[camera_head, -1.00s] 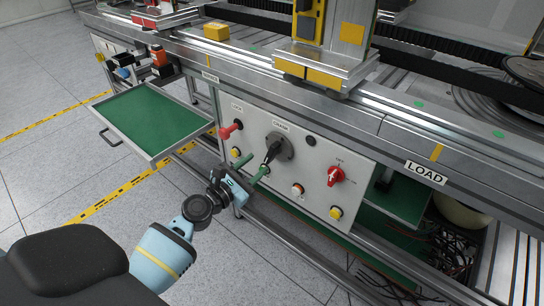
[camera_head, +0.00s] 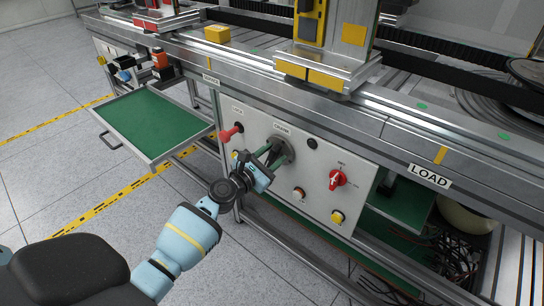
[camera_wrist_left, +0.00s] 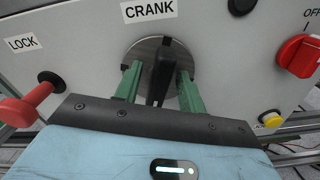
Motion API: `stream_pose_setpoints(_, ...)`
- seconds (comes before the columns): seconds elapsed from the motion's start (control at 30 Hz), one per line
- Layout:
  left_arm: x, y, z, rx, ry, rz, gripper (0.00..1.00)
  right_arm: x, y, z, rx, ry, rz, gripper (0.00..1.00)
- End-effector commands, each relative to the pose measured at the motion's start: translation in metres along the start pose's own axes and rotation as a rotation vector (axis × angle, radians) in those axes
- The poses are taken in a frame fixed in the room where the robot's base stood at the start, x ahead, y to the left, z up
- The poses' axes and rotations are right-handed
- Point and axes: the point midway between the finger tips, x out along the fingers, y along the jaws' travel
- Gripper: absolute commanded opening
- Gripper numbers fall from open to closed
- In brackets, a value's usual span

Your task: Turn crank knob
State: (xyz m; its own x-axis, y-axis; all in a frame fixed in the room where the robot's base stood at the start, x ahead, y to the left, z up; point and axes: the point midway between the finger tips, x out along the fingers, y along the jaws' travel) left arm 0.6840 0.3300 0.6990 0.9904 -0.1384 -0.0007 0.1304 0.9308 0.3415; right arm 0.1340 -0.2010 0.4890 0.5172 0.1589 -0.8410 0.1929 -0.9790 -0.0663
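The crank knob is a grey disc with a black handle on a pale panel. In the head view the crank (camera_head: 285,144) is partly hidden behind my left gripper (camera_head: 276,155). In the left wrist view the black crank handle (camera_wrist_left: 159,76) stands between the two green fingers of my left gripper (camera_wrist_left: 160,82). The fingers are open, one on each side of the handle, with a visible gap on both sides. The "CRANK" label (camera_wrist_left: 149,10) is above the disc. My right gripper is not in view.
A red lock knob (camera_head: 230,132) is left of the crank, and a red rotary switch (camera_head: 337,180) is to its right. Buttons sit lower on the panel. A green tray (camera_head: 150,122) juts out at left. A metal rail (camera_head: 300,110) runs above the panel.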

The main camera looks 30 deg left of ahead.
Motion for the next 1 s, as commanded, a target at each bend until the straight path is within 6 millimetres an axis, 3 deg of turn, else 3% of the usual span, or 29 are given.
stream_pose_setpoints(0.17,0.0000,0.0000,0.0004,0.000,0.000,0.000,0.40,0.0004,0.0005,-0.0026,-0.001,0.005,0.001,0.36)
stream_pose_setpoints(0.47,-0.0002,0.0001,0.0003,0.000,-0.001,0.000,0.01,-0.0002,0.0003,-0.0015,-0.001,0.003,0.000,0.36)
stream_pose_setpoints(0.77,-0.0003,-0.0003,0.0001,0.024,-0.001,0.000,0.00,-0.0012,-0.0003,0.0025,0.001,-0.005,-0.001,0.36)
stream_pose_setpoints(1.0,-0.0004,-0.0018,-0.0005,0.143,-0.001,-0.001,0.00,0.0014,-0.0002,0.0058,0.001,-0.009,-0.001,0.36)
